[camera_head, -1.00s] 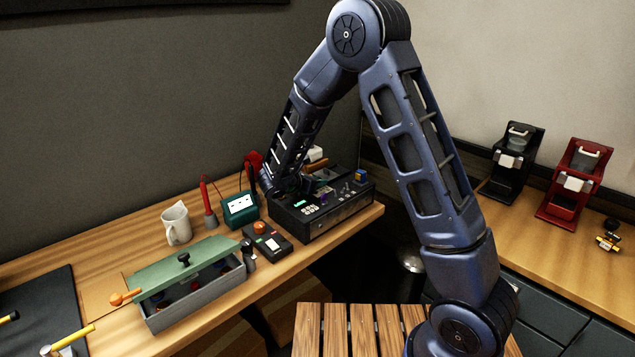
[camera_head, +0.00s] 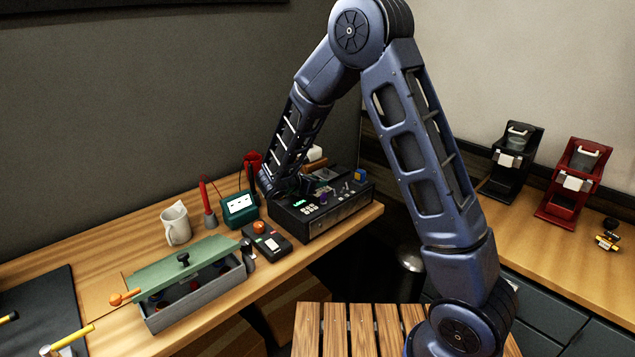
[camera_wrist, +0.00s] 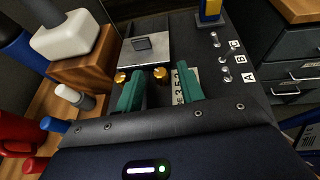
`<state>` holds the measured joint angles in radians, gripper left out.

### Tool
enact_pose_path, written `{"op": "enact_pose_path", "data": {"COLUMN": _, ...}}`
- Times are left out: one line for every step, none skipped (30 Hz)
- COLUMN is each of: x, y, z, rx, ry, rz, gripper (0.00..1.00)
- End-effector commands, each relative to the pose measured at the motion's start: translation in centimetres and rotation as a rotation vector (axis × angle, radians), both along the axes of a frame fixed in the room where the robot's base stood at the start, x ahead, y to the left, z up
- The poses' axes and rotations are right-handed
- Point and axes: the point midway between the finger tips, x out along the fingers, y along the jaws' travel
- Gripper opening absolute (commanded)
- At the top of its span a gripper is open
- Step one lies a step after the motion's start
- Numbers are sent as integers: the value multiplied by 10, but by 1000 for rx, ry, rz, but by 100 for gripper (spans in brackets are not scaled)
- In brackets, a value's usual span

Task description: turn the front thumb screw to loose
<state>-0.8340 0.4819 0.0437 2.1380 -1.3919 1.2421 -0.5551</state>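Two brass thumb screws show in the wrist view, a left one (camera_wrist: 122,77) and a right one (camera_wrist: 160,73), beside a metal plate (camera_wrist: 146,47) on top of the dark device (camera_head: 343,215). I cannot tell for sure which is the front one. My gripper (camera_wrist: 159,84) has two green fingers, set apart with a gap between them. The right screw shows in line with this gap, just beyond the fingers; I cannot tell whether they touch it. The left screw is by the left finger's tip. In the head view my arm hides the fingers and screws.
Toggle switches (camera_wrist: 225,60) marked A, B and C stand right of my fingers. A white-topped block (camera_wrist: 64,36) on wood is at the left. In the head view a grey parts box (camera_head: 196,298), mug (camera_head: 176,226) and teal meter (camera_head: 239,209) stand on the bench left of the device.

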Motion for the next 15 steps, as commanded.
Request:
{"op": "enact_pose_path", "data": {"x": -5, "y": 5, "z": 3, "rx": 2, "ry": 0, "rz": 3, "gripper": 38}}
{"op": "enact_pose_path", "data": {"x": -8, "y": 8, "z": 4, "rx": 2, "ry": 0, "rz": 4, "gripper": 38}}
{"op": "enact_pose_path", "data": {"x": -13, "y": 11, "z": 7, "rx": 2, "ry": 0, "rz": 4, "gripper": 38}}
{"op": "enact_pose_path", "data": {"x": -17, "y": 15, "z": 9, "rx": 2, "ry": 0, "rz": 3, "gripper": 38}}
{"op": "enact_pose_path", "data": {"x": -21, "y": 18, "z": 11, "rx": 1, "ry": -1, "rz": 4, "gripper": 38}}
{"op": "enact_pose_path", "data": {"x": -27, "y": 23, "z": 14, "rx": 2, "ry": 0, "rz": 5, "gripper": 38}}
{"op": "enact_pose_path", "data": {"x": -31, "y": 26, "z": 17, "rx": 2, "ry": 0, "rz": 4, "gripper": 38}}
{"op": "enact_pose_path", "data": {"x": -35, "y": 29, "z": 19, "rx": 2, "ry": 0, "rz": 3, "gripper": 38}}
{"op": "enact_pose_path", "data": {"x": -40, "y": 33, "z": 22, "rx": 1, "ry": -1, "rz": 4, "gripper": 38}}
{"op": "enact_pose_path", "data": {"x": -44, "y": 36, "z": 23, "rx": 1, "ry": 0, "rz": 4, "gripper": 38}}
{"op": "enact_pose_path", "data": {"x": -47, "y": 39, "z": 25, "rx": 2, "ry": 0, "rz": 4, "gripper": 38}}
{"op": "enact_pose_path", "data": {"x": -52, "y": 42, "z": 27, "rx": 1, "ry": 0, "rz": 2, "gripper": 38}}
{"op": "enact_pose_path", "data": {"x": -55, "y": 45, "z": 29, "rx": 1, "ry": 0, "rz": 2, "gripper": 38}}
{"op": "enact_pose_path", "data": {"x": -57, "y": 47, "z": 30, "rx": 1, "ry": -1, "rz": 3, "gripper": 38}}
{"op": "enact_pose_path", "data": {"x": -61, "y": 50, "z": 32, "rx": 1, "ry": 0, "rz": 2, "gripper": 38}}
